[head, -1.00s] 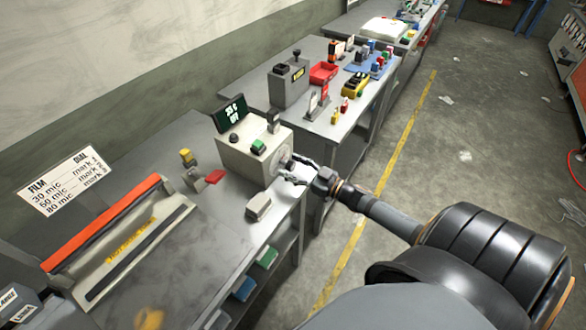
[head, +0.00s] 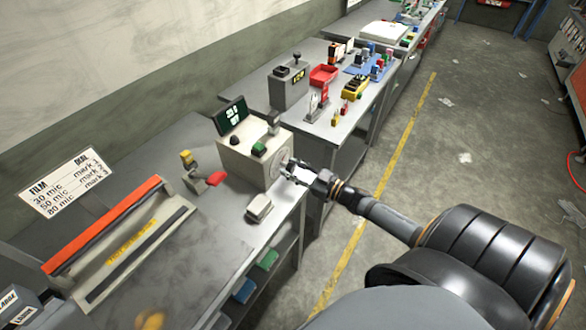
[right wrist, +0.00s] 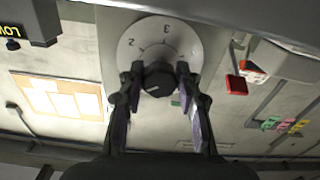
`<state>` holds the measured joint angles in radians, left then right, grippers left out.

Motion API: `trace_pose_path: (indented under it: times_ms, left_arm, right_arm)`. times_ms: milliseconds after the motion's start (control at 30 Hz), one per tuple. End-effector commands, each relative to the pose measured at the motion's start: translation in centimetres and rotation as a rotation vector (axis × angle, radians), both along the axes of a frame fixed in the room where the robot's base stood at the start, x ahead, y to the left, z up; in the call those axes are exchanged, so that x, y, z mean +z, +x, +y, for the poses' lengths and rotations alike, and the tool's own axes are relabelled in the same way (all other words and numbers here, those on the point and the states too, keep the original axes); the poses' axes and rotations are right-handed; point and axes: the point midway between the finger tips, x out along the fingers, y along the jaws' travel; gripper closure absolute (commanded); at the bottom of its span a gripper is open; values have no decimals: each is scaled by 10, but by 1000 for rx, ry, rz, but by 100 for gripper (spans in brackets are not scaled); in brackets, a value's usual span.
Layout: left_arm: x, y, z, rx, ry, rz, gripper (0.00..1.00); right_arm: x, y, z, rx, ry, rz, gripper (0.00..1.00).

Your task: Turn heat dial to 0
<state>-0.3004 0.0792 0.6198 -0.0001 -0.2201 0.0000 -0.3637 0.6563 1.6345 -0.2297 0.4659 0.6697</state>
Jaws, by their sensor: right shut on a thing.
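The heat dial is a black knob (right wrist: 159,80) on a round white scale (right wrist: 130,45) marked with numbers, of which 2 and 3 read clearly in the right wrist view. The scale sits on the right face of a beige control box (head: 237,157) with a small dark display (head: 230,115) on top. My right gripper (right wrist: 157,72) has one finger on each side of the knob and is shut on it. In the head view, my right gripper (head: 291,172) is at the box's right face and hides the knob. The pointer's exact mark is unclear. My left gripper is not in view.
A sealer with an orange bar (head: 105,226) lies on the bench left of the box. A small pale block (head: 259,207) lies in front of the box. A film dial chart (head: 65,181) is at the left. The floor at the right is open.

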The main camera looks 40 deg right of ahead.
Motion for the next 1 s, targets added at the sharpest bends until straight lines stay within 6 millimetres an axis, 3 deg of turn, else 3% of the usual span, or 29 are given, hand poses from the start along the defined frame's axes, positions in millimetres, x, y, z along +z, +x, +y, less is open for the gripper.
trace_pose_path:
  times_ms: [1000]
  left_arm:
    - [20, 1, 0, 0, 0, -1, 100]
  right_arm:
    - [1, 0, -1, 0, -775, -321, 97]
